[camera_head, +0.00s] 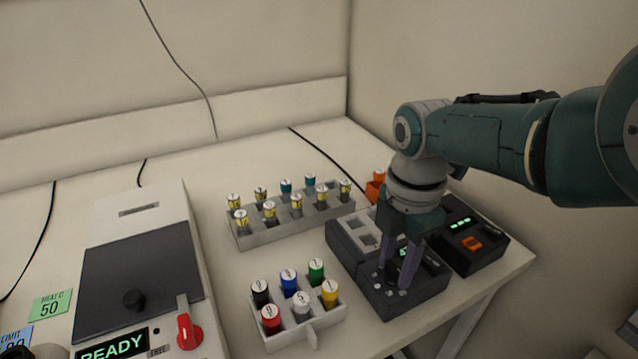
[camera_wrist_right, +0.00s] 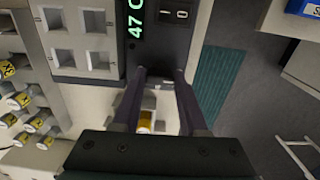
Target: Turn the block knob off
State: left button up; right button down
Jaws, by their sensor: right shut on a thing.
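The dark heating block (camera_head: 345,245) stands on the right part of the bench, with a pale grid of square wells on top. In the right wrist view the block (camera_wrist_right: 95,12) shows a green "47 C" readout and a small panel marked 1 and 0. My right gripper (camera_head: 396,276) points down at the front part of the block. In the right wrist view its fingers (camera_wrist_right: 160,74) close in by the block's edge, beside the 1 and 0 marks. They are shut on the block's knob, which they mostly hide. My left gripper is not in view.
A second black device (camera_head: 470,243) with an orange switch stands close right of the block. A rack of colored tubes (camera_head: 325,318) stands to its left, and a longer vial rack (camera_head: 290,228) behind. A READY machine (camera_head: 140,270) with a red knob (camera_head: 188,332) is farther left.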

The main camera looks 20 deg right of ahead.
aim_at(395, 267)
dwell(0.3)
jog(key=shift+c, duration=2.2)
grip_release()
notch_tip(395, 267, up, 9)
jog(key=p, duration=0.6)
jog(key=shift+f+p, duration=0.1)
jog(key=shift+p, duration=0.2)
jog(key=shift+r, duration=0.6)
